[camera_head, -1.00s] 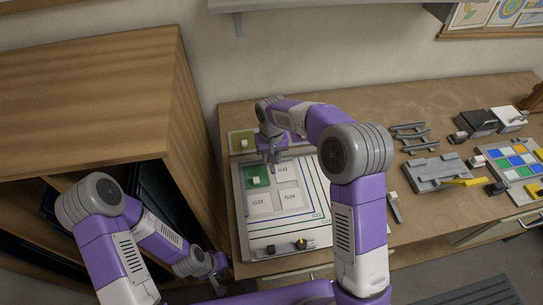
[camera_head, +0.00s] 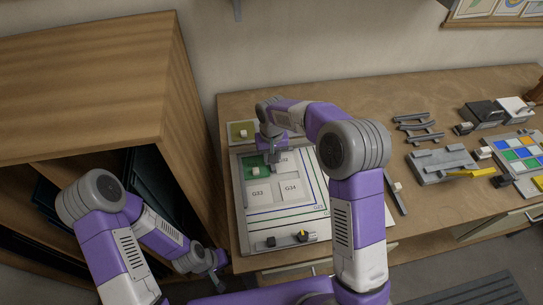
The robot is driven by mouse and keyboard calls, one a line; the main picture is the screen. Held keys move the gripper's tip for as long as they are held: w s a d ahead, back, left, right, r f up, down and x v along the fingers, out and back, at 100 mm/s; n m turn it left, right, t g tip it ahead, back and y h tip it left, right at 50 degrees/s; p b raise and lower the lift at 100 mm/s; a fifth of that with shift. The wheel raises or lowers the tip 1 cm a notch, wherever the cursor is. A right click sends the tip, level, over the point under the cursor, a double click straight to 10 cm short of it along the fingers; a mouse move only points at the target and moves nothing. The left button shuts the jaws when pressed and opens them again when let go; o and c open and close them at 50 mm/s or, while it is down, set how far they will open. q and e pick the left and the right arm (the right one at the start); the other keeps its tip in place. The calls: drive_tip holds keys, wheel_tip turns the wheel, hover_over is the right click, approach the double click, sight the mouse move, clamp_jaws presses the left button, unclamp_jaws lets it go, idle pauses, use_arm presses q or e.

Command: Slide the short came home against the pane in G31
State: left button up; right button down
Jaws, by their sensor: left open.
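I cannot make out a short came there. My left gripper (camera_head: 216,270) is open and empty, low at the left of the board, off the bench. A dark strip with a white block (camera_head: 397,187) lies right of my right arm.
Several grey came strips (camera_head: 418,130) lie behind a grey fixture (camera_head: 442,165) with a yellow handle. A tray of coloured tiles (camera_head: 518,153) is at the right. A wooden cabinet (camera_head: 90,90) stands close on the left. Bare bench lies behind the board.

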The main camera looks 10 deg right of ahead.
drive_tip(key=shift+s+f, duration=0.1)
drive_tip(key=shift+f, duration=0.1)
idle(1.8)
drive_tip(key=shift+a, duration=0.75)
idle(0.8)
drive_tip(key=c, duration=0.8)
unclamp_jaws()
wheel_tip(320, 180, up, 7)
drive_tip(key=p, duration=0.5)
drive_tip(key=shift+p, duration=0.3)
